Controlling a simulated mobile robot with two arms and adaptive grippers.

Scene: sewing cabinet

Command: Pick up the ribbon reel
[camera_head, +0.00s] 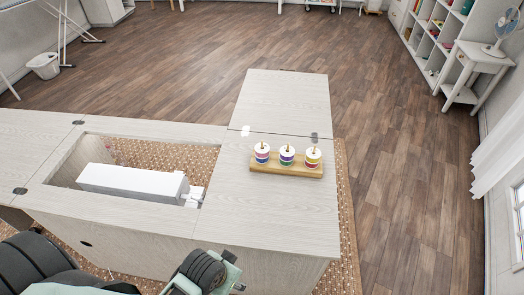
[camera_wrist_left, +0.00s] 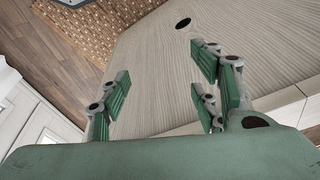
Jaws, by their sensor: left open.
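Three ribbon reels stand in a row on a wooden stand (camera_head: 285,169) on the right part of the cabinet top in the head view. My left gripper (camera_wrist_left: 160,88) is open and empty in the left wrist view, over a pale wood panel. No reel shows there. My right gripper cannot be made out in either view.
The pale sewing cabinet (camera_head: 262,217) has an open well at left holding a white machine (camera_head: 132,181). A leaf (camera_head: 284,100) extends behind the reels. The top in front of the stand is clear. Parts of my arms show along the bottom edge.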

